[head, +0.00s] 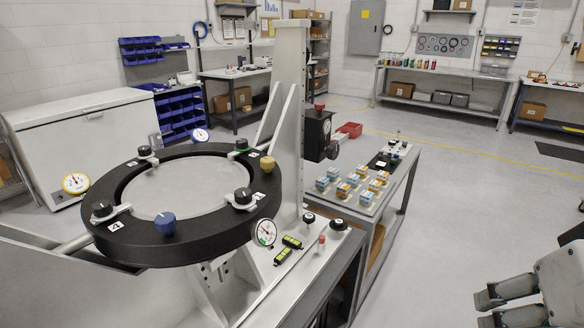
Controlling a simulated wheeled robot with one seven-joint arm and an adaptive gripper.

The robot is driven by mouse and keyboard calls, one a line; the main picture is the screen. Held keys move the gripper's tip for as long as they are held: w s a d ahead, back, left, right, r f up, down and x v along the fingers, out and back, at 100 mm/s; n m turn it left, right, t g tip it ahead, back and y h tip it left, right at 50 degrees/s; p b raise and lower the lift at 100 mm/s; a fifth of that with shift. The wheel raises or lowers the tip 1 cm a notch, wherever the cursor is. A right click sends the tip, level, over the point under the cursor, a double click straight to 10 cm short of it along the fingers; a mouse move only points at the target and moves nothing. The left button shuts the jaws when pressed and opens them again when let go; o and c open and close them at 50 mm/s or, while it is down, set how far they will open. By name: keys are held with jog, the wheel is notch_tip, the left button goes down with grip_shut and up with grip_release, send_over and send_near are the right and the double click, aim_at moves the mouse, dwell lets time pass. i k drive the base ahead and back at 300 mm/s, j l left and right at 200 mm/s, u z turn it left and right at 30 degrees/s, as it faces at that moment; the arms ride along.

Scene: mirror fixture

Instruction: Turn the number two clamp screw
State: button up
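The black ring fixture (190,244) stands at the left, tilted around a pale round mirror (185,190). A blue knob (168,223) and a tan knob (267,163) also stand on the ring. My gripper (481,311) is at bottom right, empty, fingers apart, far from the ring.
Dial gauges (265,233) stand around the ring. A grey upright column (291,120) rises behind it. A side cart (372,212) holds several small boxes. A white chest (85,135) stands at the left. The floor (440,190) between the cart and my gripper is clear.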

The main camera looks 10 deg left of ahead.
aim_at(242, 145)
jog(key=u, duration=1.2)
